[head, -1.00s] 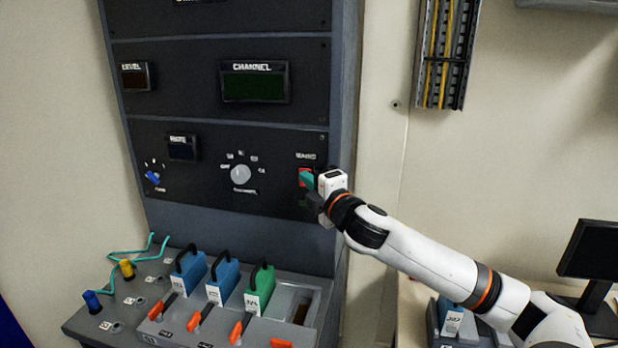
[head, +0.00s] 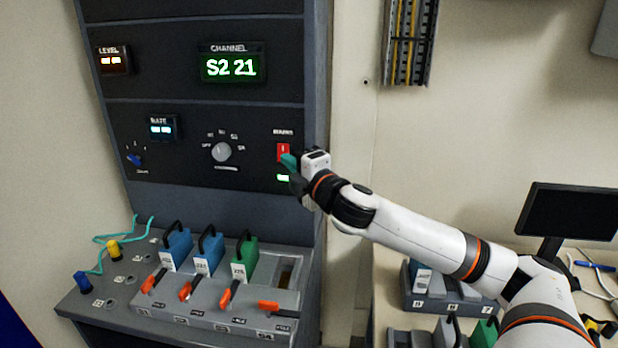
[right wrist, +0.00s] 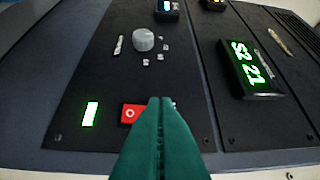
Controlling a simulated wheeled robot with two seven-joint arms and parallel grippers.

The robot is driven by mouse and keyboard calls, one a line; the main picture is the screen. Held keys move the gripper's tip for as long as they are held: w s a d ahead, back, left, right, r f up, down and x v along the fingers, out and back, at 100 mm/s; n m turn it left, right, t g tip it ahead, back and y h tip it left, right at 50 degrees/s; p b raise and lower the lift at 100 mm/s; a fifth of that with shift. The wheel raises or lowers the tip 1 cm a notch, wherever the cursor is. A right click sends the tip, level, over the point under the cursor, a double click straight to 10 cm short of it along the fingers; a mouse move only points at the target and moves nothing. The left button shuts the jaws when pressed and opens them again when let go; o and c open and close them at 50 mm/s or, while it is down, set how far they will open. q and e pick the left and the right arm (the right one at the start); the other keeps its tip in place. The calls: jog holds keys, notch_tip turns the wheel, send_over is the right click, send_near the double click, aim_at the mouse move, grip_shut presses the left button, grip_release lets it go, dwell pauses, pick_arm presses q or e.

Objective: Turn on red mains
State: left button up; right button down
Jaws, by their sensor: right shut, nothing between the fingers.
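The red mains rocker switch (head: 283,151) is on the right side of the lower rack panel under a MAINS label. It also shows in the right wrist view (right wrist: 131,113), partly hidden behind the fingers. A green lamp (head: 284,178) below the switch is lit. The CHANNEL display (head: 231,67) reads S2 21 in green, and the rate display (head: 162,128) and level display (head: 113,60) are lit. My right gripper (head: 288,161) is shut and empty, its teal fingertips at the switch's lower right edge; I cannot tell whether they touch. My left gripper is not in view.
A grey selector knob (head: 221,152) and a blue knob (head: 134,160) are on the same panel. Below, a sloped console (head: 197,311) holds blue and green modules with orange levers. A desk with a monitor (head: 570,222) stands at the right.

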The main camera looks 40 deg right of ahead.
pick_arm(q)
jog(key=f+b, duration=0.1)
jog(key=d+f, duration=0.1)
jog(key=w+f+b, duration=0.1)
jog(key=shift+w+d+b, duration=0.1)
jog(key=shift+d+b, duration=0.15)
jog(key=shift+b, duration=0.05)
pick_arm(e)
jog(key=s, duration=0.6)
jog(key=shift+s+a+r, duration=0.2)
jog(key=shift+s+r, duration=0.1)
jog(key=shift+s, duration=0.05)
